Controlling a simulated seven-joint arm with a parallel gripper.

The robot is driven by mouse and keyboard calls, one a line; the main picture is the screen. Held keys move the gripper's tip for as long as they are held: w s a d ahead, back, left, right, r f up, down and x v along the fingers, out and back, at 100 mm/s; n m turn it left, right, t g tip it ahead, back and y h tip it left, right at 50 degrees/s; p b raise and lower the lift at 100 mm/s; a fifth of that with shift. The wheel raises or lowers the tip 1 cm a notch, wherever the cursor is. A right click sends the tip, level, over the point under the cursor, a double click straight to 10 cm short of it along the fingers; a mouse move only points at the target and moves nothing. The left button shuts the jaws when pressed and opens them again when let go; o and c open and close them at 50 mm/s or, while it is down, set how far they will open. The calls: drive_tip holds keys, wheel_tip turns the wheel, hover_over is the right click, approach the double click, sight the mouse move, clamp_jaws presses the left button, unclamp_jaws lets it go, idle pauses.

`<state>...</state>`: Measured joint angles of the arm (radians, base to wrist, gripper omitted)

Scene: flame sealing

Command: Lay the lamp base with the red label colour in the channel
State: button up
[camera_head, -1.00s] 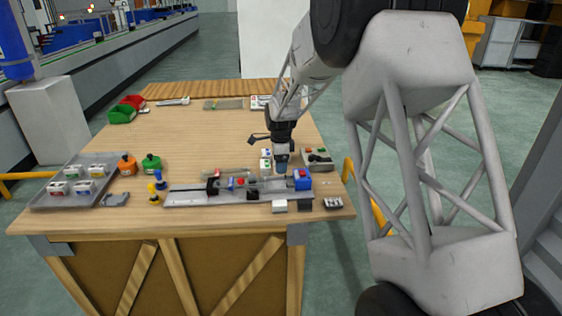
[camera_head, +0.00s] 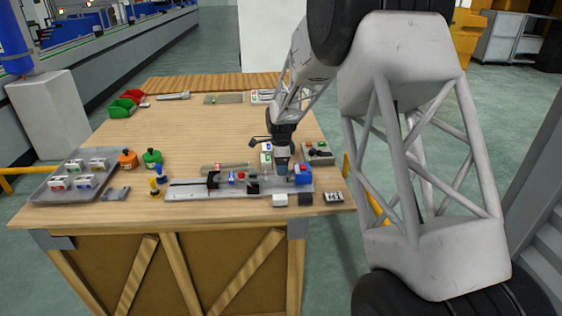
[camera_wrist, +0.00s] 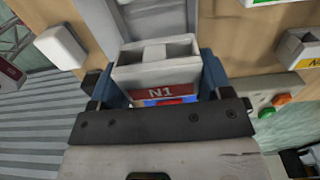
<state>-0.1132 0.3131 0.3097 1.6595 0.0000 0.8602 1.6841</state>
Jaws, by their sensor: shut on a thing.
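My gripper (camera_head: 282,172) is above the right part of a long grey fixture (camera_head: 195,192), next to its blue end block (camera_head: 303,173). A blue and red patch shows just under that label. The fixture, with a dark slot at its left, seems to bear the channel. The arm hides the held base in the head view, and I cannot tell whether it touches the fixture.
A grey tray (camera_head: 43,196) with several white labelled blocks stands at the left.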

sight(281, 181)
drive_tip(key=shift+f, duration=1.9)
drive_tip(key=shift+s+f, duration=0.1)
drive_tip(key=shift+f, duration=0.25)
drive_tip(key=shift+c, duration=0.3)
drive_tip(key=o, duration=0.8)
drive_tip(key=shift+f, duration=0.15)
drive_tip(key=shift+o, duration=1.1)
drive_tip(key=shift+s+f, duration=0.1)
drive_tip(key=shift+s, duration=0.1)
drive_tip(key=shift+c, duration=0.2)
drive_tip(key=shift+r, duration=0.25)
drive_tip(key=shift+c, duration=0.2)
drive_tip(key=shift+o, duration=0.4)
drive_tip(key=shift+r, duration=0.35)
drive_tip(key=r, duration=0.8)
drive_tip(key=shift+w+r, duration=0.15)
drive_tip(key=shift+w, duration=0.25)
